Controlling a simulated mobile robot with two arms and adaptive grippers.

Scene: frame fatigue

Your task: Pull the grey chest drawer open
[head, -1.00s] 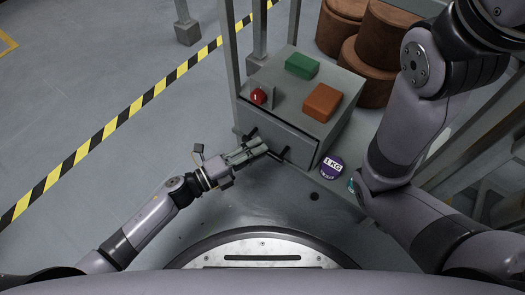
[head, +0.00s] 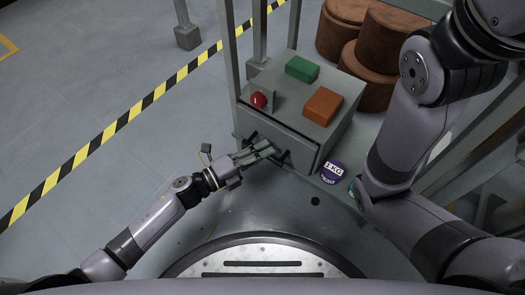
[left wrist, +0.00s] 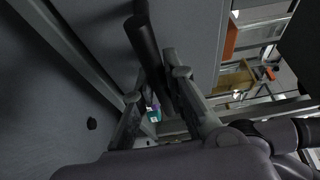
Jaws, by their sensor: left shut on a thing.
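The grey chest (head: 345,112) stands right of centre in the head view, with its drawer front (head: 300,151) facing me. The drawer front looks close to flush with the chest; I cannot make out a clear gap. A dark bar handle (head: 282,157) stands out from the front. My left gripper (head: 266,149) is at this handle, shut on it. In the left wrist view the dark handle bar (left wrist: 149,50) runs between the two fingers (left wrist: 156,95). The fingers hide part of the handle in the head view. My right arm shows at the right, but its gripper does not.
A green block (head: 301,68), an orange block (head: 322,106) and a red button (head: 258,100) are on the chest top. Brown round stools (head: 356,45) stand behind. Grey posts flank the chest. Floor at left is clear.

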